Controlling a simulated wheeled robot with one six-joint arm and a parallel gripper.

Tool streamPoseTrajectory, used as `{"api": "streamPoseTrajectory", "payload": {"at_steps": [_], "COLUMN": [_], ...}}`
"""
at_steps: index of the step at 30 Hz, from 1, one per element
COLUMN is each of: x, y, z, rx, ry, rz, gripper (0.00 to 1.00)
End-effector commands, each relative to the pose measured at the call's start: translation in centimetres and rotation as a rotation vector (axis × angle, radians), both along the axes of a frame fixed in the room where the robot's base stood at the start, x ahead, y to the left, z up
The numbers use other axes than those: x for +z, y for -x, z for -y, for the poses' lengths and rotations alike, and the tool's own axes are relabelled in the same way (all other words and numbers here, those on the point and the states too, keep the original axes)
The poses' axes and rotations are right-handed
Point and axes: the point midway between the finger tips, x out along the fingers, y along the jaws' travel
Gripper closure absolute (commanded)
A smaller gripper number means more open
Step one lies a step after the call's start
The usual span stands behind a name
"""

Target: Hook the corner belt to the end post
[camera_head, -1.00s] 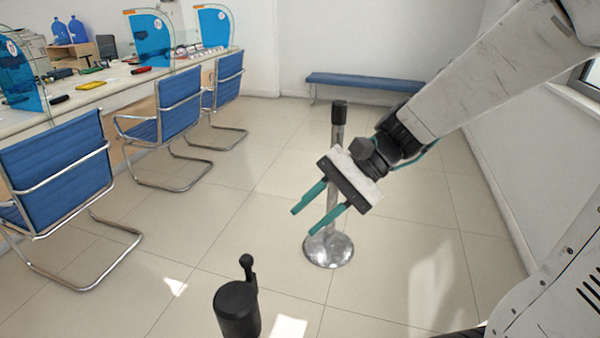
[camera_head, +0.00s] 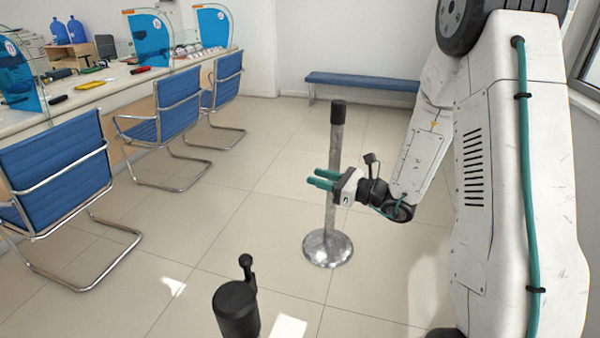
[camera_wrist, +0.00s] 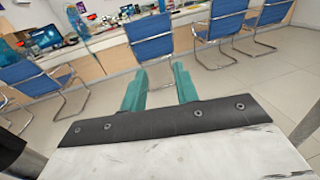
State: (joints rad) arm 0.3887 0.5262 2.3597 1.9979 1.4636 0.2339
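A black post head (camera_head: 237,310) stands at the bottom of the head view, with a small black knobbed piece (camera_head: 246,266) sticking up from its rim. No stretched belt shows; I cannot tell whether this piece is the belt's end. A silver post (camera_head: 336,135) with a black top and a round base stands upright farther back. My gripper (camera_head: 311,178) overlaps the silver post in the head view, its teal fingers pointing left. I cannot tell if it touches the post. In the wrist view my gripper (camera_wrist: 158,75) has its fingers apart with nothing between them.
Blue chairs (camera_head: 58,175) line the teller counter (camera_head: 110,78) on the left. A blue bench (camera_head: 362,82) stands along the back wall. The tiled floor between the chairs and the posts is clear. My arm covers much of the right side.

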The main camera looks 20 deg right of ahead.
Motion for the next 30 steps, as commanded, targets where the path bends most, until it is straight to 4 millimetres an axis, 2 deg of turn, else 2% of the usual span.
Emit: {"api": "streamPoseTrajectory", "payload": {"at_steps": [3, 10, 22, 25, 30], "x": [0.0, 0.1, 0.0, 0.0, 0.0], "y": [-1.4, -3.8, -4.5, -4.5, -4.5], "z": [-1.6, -3.7, -4.3, -4.3, -4.3], "rx": [0.006, 0.005, 0.003, 0.003, 0.003], "ry": [0.001, 0.001, 0.001, 0.001, 0.001], "rz": [0.001, 0.001, 0.000, 0.000, 0.000], "gripper": [0.70, 0.70, 0.70, 0.98, 1.00]}}
